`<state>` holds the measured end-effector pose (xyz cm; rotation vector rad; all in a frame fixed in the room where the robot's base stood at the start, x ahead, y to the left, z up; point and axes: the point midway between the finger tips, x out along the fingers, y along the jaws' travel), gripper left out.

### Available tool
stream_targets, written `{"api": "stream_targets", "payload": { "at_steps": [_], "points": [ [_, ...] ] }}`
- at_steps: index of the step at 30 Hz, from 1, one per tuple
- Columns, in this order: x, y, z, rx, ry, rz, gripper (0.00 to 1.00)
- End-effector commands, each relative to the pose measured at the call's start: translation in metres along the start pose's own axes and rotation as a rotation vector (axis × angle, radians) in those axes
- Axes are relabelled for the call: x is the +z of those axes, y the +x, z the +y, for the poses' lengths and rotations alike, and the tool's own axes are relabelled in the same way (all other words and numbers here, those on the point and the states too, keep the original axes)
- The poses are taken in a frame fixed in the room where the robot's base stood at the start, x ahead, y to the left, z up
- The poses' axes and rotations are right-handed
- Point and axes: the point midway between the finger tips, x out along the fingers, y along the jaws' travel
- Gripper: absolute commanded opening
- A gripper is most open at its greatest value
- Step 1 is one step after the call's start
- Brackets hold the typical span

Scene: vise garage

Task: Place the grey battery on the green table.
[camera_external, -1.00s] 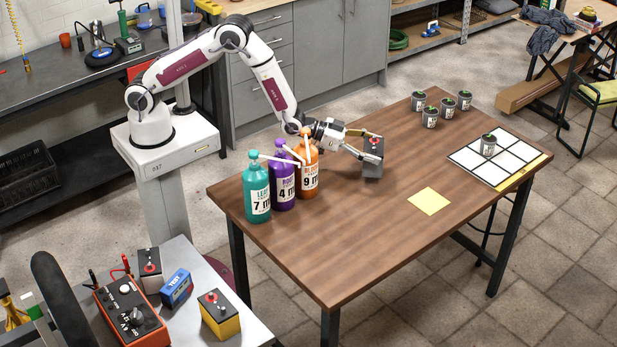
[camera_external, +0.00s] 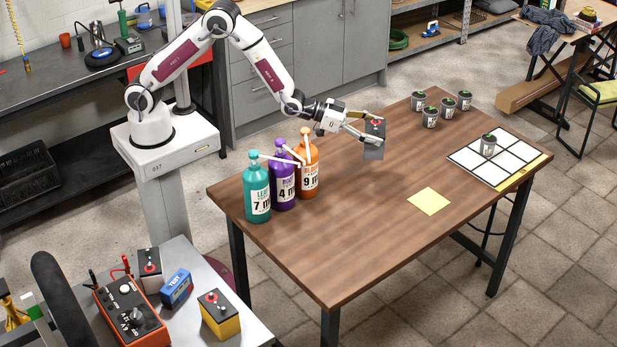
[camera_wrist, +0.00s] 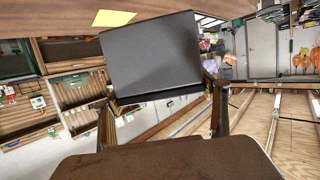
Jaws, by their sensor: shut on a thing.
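The grey battery (camera_external: 373,150) is a dark grey box with a red knob on top, held upright over the back part of the brown wooden table (camera_external: 390,240). My gripper (camera_external: 376,131) is shut on it, with one finger on each side. In the wrist view the battery (camera_wrist: 150,58) fills the upper middle as a plain dark face between my fingers. A small gap seems to lie between its base and the tabletop. I see no table that is plainly green.
Teal (camera_external: 257,190), purple (camera_external: 283,182) and orange (camera_external: 308,172) pump bottles stand left of my gripper. Several small cans (camera_external: 430,117) and a white grid board (camera_external: 495,160) are at right. A yellow note (camera_external: 429,201) lies on clear wood. A grey bench (camera_external: 190,325) holds other batteries.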

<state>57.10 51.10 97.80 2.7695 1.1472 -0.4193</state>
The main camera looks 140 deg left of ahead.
Motion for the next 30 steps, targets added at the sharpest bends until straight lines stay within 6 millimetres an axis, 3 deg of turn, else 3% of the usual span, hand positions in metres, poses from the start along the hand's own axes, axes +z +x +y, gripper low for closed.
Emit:
{"api": "stream_targets", "payload": {
  "at_steps": [21, 30],
  "points": [
    [-0.006, 0.000, 0.001, -0.001, -0.001, 0.010, 0.18],
    [-0.029, -0.009, 0.013, -0.010, -0.005, 0.012, 0.18]
  ]
}}
